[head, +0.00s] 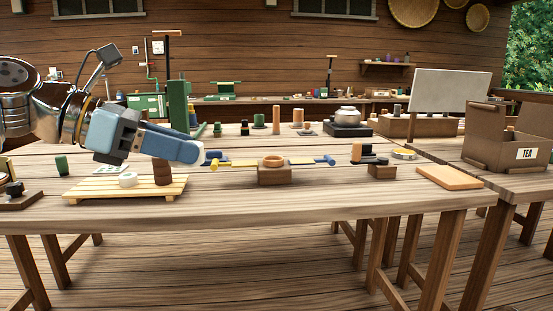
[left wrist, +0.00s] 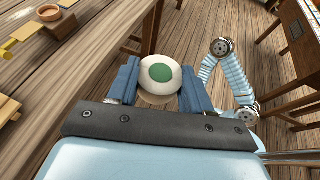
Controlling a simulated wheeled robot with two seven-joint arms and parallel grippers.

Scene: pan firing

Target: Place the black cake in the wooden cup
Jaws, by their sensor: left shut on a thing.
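My left gripper (head: 190,151) is shut on a round white piece with a green centre (left wrist: 160,73), which sits between its blue fingers in the left wrist view. The gripper is above the front table, over the right end of a slatted wooden board. A small wooden cup (head: 273,161) stands on a wooden block to the right of the gripper; it also shows at the top left of the left wrist view (left wrist: 48,13). I cannot clearly pick out a black cake; a small black thing (head: 14,187) lies at the left edge. My right gripper is not in view.
The slatted board (head: 85,190) bears a white ring (head: 127,179) and a brown cylinder (head: 162,172). Blue-ended and yellow bars flank the cup. A flat wooden board (head: 449,178) lies at the right, before a box marked TEA (head: 497,151). The table's front strip is clear.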

